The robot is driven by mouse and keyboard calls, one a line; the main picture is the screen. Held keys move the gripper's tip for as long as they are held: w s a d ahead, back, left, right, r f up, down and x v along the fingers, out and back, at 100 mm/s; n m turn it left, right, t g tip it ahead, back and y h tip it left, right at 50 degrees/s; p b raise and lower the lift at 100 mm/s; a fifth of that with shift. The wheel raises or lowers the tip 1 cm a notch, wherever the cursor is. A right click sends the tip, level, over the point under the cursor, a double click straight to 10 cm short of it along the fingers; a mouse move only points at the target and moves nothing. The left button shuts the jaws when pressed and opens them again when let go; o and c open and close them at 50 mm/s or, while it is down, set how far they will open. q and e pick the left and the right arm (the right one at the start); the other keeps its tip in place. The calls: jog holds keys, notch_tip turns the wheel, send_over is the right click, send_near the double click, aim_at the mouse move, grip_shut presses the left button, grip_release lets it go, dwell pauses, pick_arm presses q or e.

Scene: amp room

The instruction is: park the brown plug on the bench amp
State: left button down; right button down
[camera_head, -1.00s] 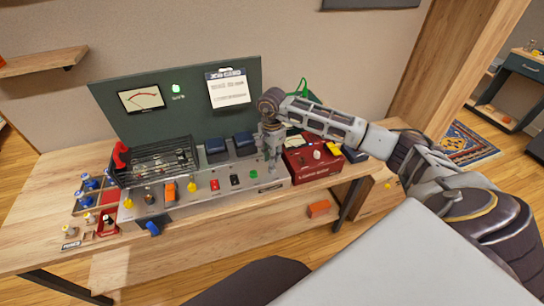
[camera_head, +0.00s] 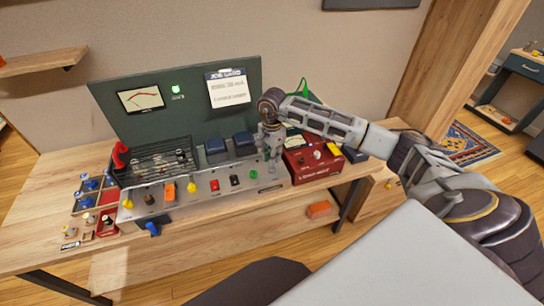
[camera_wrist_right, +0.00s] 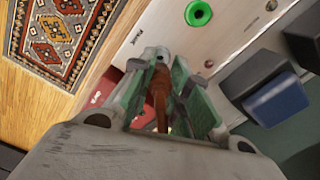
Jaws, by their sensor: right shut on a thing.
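The bench amp (camera_head: 217,197) is the long grey unit on the bench, with a light front panel of coloured plugs and sockets. My right gripper (camera_head: 273,170) is over the panel's right end, beside the red box. In the right wrist view, my right gripper (camera_wrist_right: 160,105) is shut on the brown plug (camera_wrist_right: 160,92), which stands between its green-padded fingers. The panel (camera_wrist_right: 170,30) is close beyond the fingertips, with a green ring socket (camera_wrist_right: 198,13) and a small dark hole. The fingers hide the plug's tip, so I cannot tell whether it touches the panel. My left gripper is not seen.
A red box (camera_head: 312,162) stands close to the right of my right gripper. Blue blocks (camera_head: 244,143) stand behind the panel. A black cage (camera_head: 155,164) and trays with small plugs are at the left. An orange box (camera_head: 318,209) lies below the bench top.

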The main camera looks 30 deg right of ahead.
jog(key=shift+f+b, duration=1.05)
jog(key=shift+f, duration=0.25)
dwell(1.5)
jog(key=shift+d+f+b, duration=0.15)
jog(key=shift+f+b, duration=0.25)
jog(key=shift+f, duration=0.1)
dwell(0.7)
jog(key=c, duration=1.3)
grip_release()
jog(key=shift+s+d+r, duration=0.1)
jog(key=shift+d+r, duration=0.05)
jog(key=shift+r, duration=1.8)
jog(key=shift+d+r, duration=0.15)
jog(key=shift+r, duration=1.8)
jog(key=shift+a+r, duration=0.15)
